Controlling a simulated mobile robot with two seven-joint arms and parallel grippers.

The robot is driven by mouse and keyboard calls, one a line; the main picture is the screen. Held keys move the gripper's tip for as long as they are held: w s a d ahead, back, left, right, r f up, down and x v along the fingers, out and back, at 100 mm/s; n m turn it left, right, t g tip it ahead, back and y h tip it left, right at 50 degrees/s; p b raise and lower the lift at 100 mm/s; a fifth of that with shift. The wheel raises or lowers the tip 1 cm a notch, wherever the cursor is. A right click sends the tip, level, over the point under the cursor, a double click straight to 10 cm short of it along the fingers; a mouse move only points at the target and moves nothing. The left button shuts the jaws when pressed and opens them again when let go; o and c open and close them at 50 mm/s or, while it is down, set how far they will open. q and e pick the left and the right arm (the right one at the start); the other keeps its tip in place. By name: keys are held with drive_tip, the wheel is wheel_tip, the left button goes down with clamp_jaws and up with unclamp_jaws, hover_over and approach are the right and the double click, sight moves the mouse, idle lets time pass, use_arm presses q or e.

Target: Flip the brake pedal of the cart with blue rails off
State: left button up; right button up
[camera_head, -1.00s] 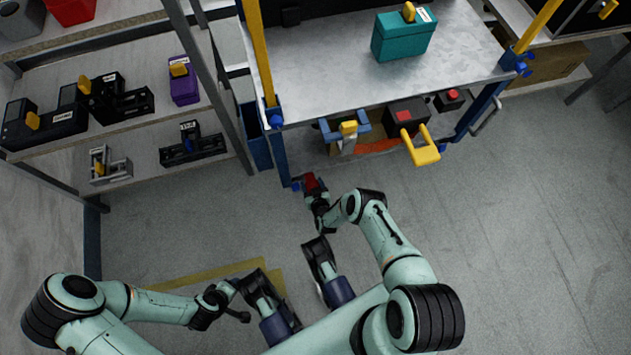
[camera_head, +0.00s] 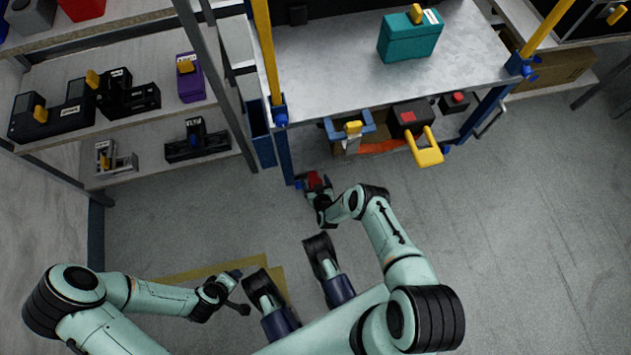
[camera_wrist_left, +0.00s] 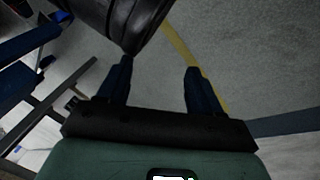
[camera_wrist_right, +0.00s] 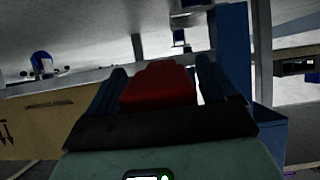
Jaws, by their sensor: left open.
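The cart (camera_head: 330,85) has blue legs and rails and a grey top, and stands at the top middle of the head view. A red pedal (camera_head: 314,180) sits low at the cart's near left leg. In the right wrist view, the red pedal (camera_wrist_right: 158,88) lies between the two fingers. My right gripper (camera_head: 317,190) is at the pedal with its fingers apart, one on each side of it; firm contact cannot be made out. The pedal's underside is hidden. My left gripper (camera_head: 238,292) is open and empty over the floor, away from the cart.
A teal box (camera_head: 410,38) stands on the cart top. A grey shelf rack (camera_head: 130,150) with several tools stands left of the cart. Floor to the right is clear.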

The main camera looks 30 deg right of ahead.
drive_tip(key=p+v, duration=0.1)
drive_tip(key=v, duration=0.1)
drive_tip(key=shift+s+r, duration=0.2)
drive_tip(key=shift+s, duration=0.05)
use_arm(q)
drive_tip(key=s+d+r+p, duration=0.2)
drive_tip(key=s+r, duration=0.1)
drive_tip(key=r, duration=0.1)
drive_tip(key=shift+d+r+g+h+p, duration=0.3)
drive_tip(key=shift+g+h, duration=0.1)
use_arm(e)
drive_tip(key=v, duration=0.5)
drive_tip(key=shift+f, duration=0.1)
